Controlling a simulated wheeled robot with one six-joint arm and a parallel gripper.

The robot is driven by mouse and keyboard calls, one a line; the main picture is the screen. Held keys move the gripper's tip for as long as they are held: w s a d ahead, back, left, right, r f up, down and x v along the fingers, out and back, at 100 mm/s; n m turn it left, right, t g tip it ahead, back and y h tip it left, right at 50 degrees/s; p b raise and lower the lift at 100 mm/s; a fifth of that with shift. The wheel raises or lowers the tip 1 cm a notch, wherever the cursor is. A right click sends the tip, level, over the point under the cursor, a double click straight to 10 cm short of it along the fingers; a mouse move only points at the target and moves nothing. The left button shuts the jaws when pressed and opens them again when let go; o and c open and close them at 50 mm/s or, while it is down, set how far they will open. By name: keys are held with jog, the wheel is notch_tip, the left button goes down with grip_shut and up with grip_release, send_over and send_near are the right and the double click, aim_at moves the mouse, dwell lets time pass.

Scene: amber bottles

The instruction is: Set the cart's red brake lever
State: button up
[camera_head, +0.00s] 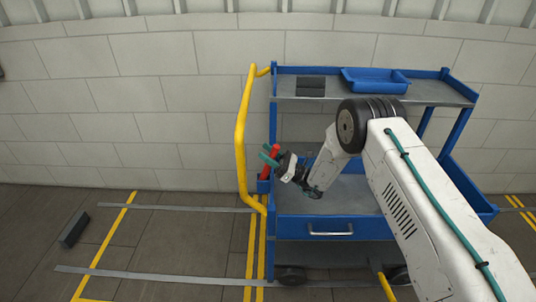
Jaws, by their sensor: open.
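The blue cart (272,224) stands by the wall, with grey shelves and a yellow push handle (241,130) on its left side. The red brake lever (265,172) is small in view at the cart's left edge, close to the yellow handle. My gripper (269,155) has teal fingertips and reaches in from the right to the lever. It is open, with its fingers right by the red part. I cannot tell whether they touch it, or the lever's exact position, because the fingers partly cover it.
A blue tray (376,81) and a dark box (311,86) sit on the cart's top shelf. A drawer with a silver handle (330,233) is at the front. A dark block (74,230) lies on the floor at left. The floor left of the cart is mostly clear.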

jog(key=v, duration=0.8)
jog(key=shift+a, duration=0.1)
jog(key=s+a+f+n+g+h, duration=0.1)
jog(key=s+a+f+n+g, duration=0.1)
jog(key=s+f+g, duration=0.15)
jog(key=s+d+r+n+g+h, duration=0.2)
jog(key=s+r+n+g+h, duration=0.55)
jog(key=s, duration=0.35)
jog(key=s+d+r+n+t+h, duration=0.4)
jog(key=s+d+r+h, duration=0.3)
jog(key=s+d+r, duration=0.5)
jog(key=s+d+r+n+t+h, duration=0.4)
jog(key=s+d+r+n+h, duration=0.3)
jog(key=s+d+r, duration=0.6)
jog(key=s+h, duration=0.1)
jog(key=s, duration=0.4)
jog(key=shift+d+r, duration=0.25)
jog(key=shift+r, duration=0.15)
jog(key=shift+n+h, duration=0.25)
